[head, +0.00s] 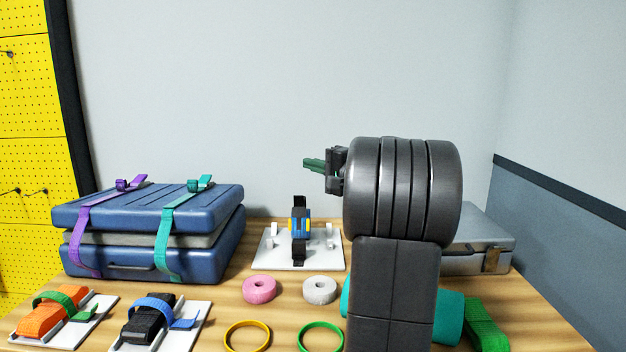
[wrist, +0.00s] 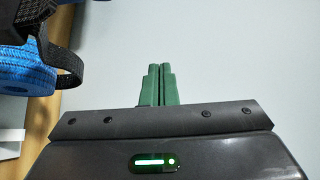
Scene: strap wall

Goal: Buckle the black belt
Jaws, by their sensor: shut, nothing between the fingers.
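In the wrist view, a loop of the black belt (wrist: 72,66) hangs out beside the blue ribbed roll (wrist: 22,72) at upper left. Whether its end passes through a buckle cannot be made out. My gripper (head: 306,164), with green fingers, is above and right of the roll in the head view. In the wrist view my gripper (wrist: 160,66) has its fingers together, empty, apart from the belt.
Blue cases (head: 100,260) with purple and teal straps stand at left. A silver case (head: 480,240) is at right, partly behind my arm. Pink (head: 259,289) and white (head: 319,289) rolls, rings and two strapped boards (head: 190,335) lie in front.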

